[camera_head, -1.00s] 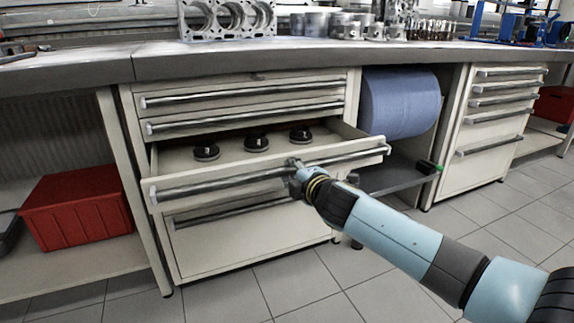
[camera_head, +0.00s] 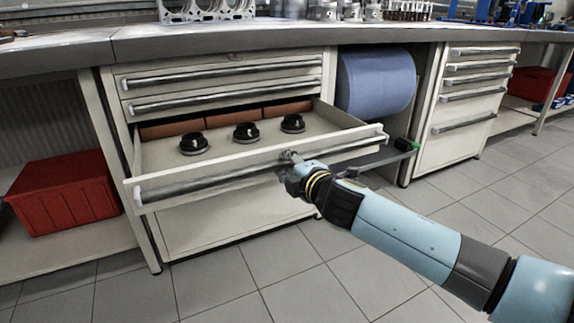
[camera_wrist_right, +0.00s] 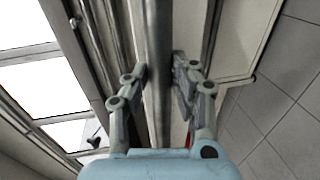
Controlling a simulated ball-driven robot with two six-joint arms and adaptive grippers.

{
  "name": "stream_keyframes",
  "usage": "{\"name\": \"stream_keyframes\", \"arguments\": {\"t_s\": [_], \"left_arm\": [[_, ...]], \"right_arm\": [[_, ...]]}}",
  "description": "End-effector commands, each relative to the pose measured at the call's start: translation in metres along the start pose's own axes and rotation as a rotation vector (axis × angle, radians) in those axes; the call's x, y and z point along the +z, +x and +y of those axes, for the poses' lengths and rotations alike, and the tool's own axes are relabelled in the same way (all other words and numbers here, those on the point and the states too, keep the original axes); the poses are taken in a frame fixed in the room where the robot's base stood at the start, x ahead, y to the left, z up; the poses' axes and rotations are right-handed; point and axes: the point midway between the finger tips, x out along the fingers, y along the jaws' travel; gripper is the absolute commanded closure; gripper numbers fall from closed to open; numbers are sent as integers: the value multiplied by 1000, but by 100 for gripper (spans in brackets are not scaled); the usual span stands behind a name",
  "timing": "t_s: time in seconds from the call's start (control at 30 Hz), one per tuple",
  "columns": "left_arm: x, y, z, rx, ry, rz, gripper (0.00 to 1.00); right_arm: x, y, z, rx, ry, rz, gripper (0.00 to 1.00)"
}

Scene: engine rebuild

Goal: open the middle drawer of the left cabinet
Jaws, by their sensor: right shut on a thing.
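The left cabinet (camera_head: 225,228) is cream with several drawers under the bench. Its middle drawer (camera_head: 160,165) is pulled well out, and its inside shows. Three black round parts (camera_head: 246,132) stand in a row in it, with reddish-brown blocks (camera_head: 262,112) at the back. My right gripper (camera_head: 290,157) is at the bar handle (camera_head: 215,179) on the drawer front. In the right wrist view, its two fingers (camera_wrist_right: 159,80) are on either side of the bar handle (camera_wrist_right: 157,40), shut on it. My left gripper is not in view.
Two upper drawers (camera_head: 220,83) are shut. A blue paper roll (camera_head: 376,82) hangs right of the cabinet, beside another cabinet (camera_head: 462,95). A red crate (camera_head: 65,193) stands on the low shelf at left. The tiled floor (camera_head: 330,285) in front is clear.

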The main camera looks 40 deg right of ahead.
Motion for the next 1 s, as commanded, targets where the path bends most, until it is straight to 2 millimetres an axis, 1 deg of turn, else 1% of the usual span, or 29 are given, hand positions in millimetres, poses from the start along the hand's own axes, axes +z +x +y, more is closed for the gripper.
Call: {"name": "stream_keyframes", "arguments": {"t_s": [0.07,0.1,0.23,0.27,0.53,0.63,0.77,0.9,1.0], "left_arm": [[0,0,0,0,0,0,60],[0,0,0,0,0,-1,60],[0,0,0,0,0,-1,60],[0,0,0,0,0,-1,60],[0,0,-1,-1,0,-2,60],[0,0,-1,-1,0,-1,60],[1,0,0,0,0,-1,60],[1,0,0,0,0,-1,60],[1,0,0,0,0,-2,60]], "right_arm": [[0,0,-1,-1,-1,0,100],[0,0,-1,-1,-1,0,72],[0,0,-1,-1,0,0,55],[0,0,0,-1,-1,0,52],[0,-1,0,-1,0,0,52],[0,-9,-1,-2,-1,0,52],[0,-33,-2,-3,-3,1,52],[0,-66,-2,-4,-2,1,52],[0,-87,-2,-4,-2,1,52]]}}
